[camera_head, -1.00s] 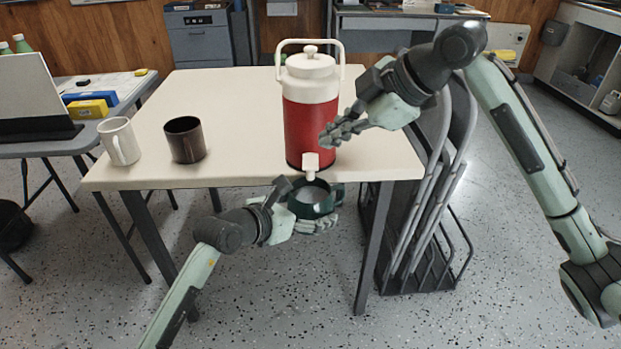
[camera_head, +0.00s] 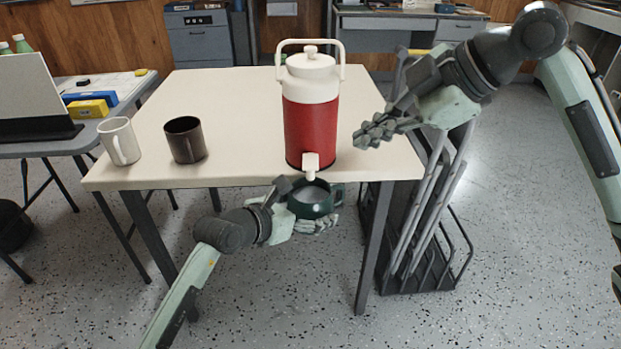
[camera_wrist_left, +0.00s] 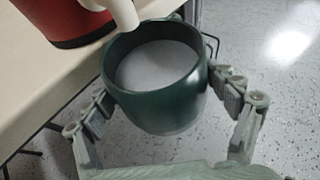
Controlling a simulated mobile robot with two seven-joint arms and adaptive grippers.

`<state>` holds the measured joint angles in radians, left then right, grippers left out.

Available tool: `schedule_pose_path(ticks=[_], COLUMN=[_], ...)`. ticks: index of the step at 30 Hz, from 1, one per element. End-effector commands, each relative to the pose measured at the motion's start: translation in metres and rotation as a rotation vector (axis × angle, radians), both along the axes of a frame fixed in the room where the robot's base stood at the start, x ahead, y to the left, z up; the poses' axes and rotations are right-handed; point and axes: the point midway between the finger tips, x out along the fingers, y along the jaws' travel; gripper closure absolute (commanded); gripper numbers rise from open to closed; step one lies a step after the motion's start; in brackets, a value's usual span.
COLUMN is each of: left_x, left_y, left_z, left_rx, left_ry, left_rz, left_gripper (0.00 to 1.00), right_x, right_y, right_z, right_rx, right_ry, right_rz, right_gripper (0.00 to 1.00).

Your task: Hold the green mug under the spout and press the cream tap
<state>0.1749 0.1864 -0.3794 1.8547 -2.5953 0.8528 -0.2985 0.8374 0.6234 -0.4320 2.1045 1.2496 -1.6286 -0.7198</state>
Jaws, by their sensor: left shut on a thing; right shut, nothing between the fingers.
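The green mug (camera_head: 313,203) is upright below the table's front edge, under the cream tap (camera_head: 311,163) of the red and cream drink cooler (camera_head: 311,125). My left gripper (camera_head: 304,207) is shut on the mug's sides. In the left wrist view the mug (camera_wrist_left: 158,100) shows pale grey inside; I cannot tell if that is liquid or the bottom. The tap's spout (camera_wrist_left: 124,12) ends above the mug's rim there. My right gripper (camera_head: 366,136) is shut and empty, to the right of the cooler and apart from it.
The cooler stands at the front edge of the cream table (camera_head: 240,100). A white mug (camera_head: 120,141) and a dark mug (camera_head: 185,140) stand on its left part. Folded chairs (camera_head: 425,200) in a rack stand close to the table's right side.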

Motion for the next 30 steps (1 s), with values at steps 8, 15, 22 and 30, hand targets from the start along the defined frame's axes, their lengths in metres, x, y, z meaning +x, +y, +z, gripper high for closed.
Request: schedule_pose_path(ticks=[8,15,22,30], left_x=[-0.011,-0.023,-0.034,-0.048], left_y=[0.000,-0.001,0.000,0.000], left_z=[0.003,0.003,0.002,0.000], left_rx=[-0.002,-0.003,-0.003,-0.002], left_ry=[-0.005,-0.004,-0.005,-0.004], left_rz=[0.000,0.000,0.000,0.000], left_gripper=[0.41,0.41,0.41,0.41], right_x=[0.000,0.000,0.000,0.000], right_y=[0.000,0.000,0.000,0.000], right_z=[0.007,0.013,0.016,0.019], right_rx=[0.000,0.000,0.000,0.000], right_ry=[0.000,0.000,-0.001,0.000], right_rz=[0.000,0.000,0.001,0.000], right_gripper=[1.00,1.00,1.00,1.00])
